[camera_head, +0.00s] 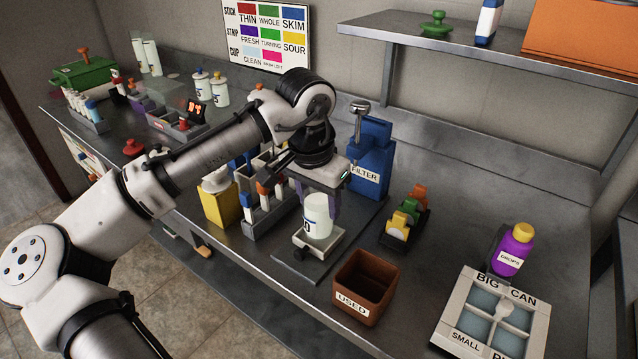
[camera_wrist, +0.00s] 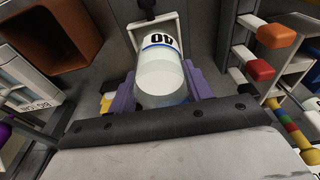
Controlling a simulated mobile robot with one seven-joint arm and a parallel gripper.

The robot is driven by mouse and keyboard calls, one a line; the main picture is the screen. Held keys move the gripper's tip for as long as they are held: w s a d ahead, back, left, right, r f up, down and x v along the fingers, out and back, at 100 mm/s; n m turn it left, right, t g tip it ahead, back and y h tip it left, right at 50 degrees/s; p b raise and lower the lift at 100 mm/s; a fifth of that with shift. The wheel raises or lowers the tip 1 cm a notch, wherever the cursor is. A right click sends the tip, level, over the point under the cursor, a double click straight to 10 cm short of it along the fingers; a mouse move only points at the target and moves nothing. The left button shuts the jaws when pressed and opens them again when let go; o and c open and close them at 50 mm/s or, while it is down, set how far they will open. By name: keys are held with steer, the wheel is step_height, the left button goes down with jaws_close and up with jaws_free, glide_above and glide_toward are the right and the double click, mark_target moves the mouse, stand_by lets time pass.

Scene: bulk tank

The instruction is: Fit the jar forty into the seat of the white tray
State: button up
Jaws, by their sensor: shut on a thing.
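The jar forty (camera_head: 317,212) is a pale jar with a blue band. Its dark number shows in the wrist view (camera_wrist: 160,50). My gripper (camera_head: 319,203) is shut on it from above, with purple fingers on both sides; the fingers also show in the wrist view (camera_wrist: 163,85). The jar is about upright. Its lower end is at a small white tray (camera_head: 332,241) with a dark knob at its front, and the tray's rim shows beyond the jar in the wrist view (camera_wrist: 181,24). I cannot tell whether the jar rests in the seat.
A brown USED bin (camera_head: 378,308) stands close at the right front. A blue FILTER container (camera_head: 372,150) is behind. A rack with colored-topped tubes (camera_head: 262,222) and a yellow box (camera_head: 219,206) are at left. A labelled compartment tray (camera_head: 537,334) and purple bottle (camera_head: 513,250) are at right.

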steer(key=shift+f, duration=0.8)
steer(key=shift+f, duration=0.15)
steer(key=o, duration=1.2)
